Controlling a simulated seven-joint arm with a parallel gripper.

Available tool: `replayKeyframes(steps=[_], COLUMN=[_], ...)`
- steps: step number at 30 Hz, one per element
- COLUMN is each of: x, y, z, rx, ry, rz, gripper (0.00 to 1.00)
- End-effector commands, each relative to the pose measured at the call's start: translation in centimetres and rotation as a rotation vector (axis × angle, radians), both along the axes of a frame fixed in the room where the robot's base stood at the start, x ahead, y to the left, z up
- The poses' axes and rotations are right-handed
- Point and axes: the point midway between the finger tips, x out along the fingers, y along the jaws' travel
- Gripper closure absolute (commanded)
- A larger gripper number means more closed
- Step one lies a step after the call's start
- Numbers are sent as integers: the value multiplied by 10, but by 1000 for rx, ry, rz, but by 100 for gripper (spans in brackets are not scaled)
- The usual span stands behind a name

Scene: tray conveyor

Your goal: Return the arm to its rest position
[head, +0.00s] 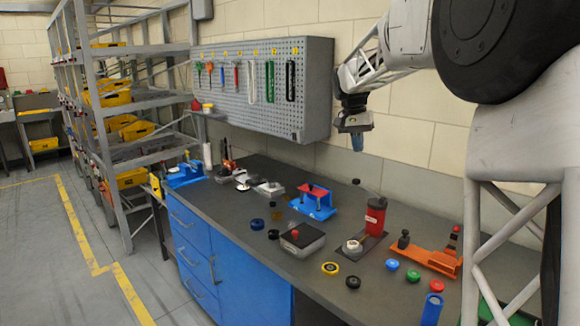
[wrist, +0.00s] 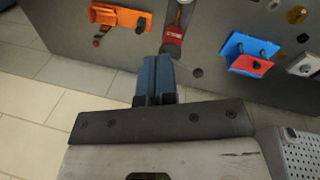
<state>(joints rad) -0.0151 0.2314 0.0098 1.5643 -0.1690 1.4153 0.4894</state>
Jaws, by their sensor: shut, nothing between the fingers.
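My gripper (head: 357,143) hangs in the air above the back of the workbench, close to the wall and right of the pegboard. Its blue fingers are together with nothing between them. In the wrist view my gripper (wrist: 154,62) also shows its blue fingers closed, pointing toward the bench. My arm comes in from the upper right of the head view. No object of the task is held.
The dark workbench (head: 240,185) carries a red bottle (head: 375,216), an orange fixture (head: 428,260), a blue fixture (head: 313,203), a grey box (head: 302,240) and several coloured caps. A pegboard (head: 310,110) with tools hangs behind. Metal shelving (head: 120,152) stands left.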

Motion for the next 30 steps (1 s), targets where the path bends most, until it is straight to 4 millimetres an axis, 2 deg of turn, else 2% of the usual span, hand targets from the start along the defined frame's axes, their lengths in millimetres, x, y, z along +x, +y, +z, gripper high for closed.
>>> replayKeyframes(steps=[3, 14, 30], x=[-30, -116, -247], y=[0, 1, 4], z=[4, 4, -19], rx=[10, 42, 80], ry=[-13, -53, -115], rz=[25, 102, 216], gripper=[100, 100, 100])
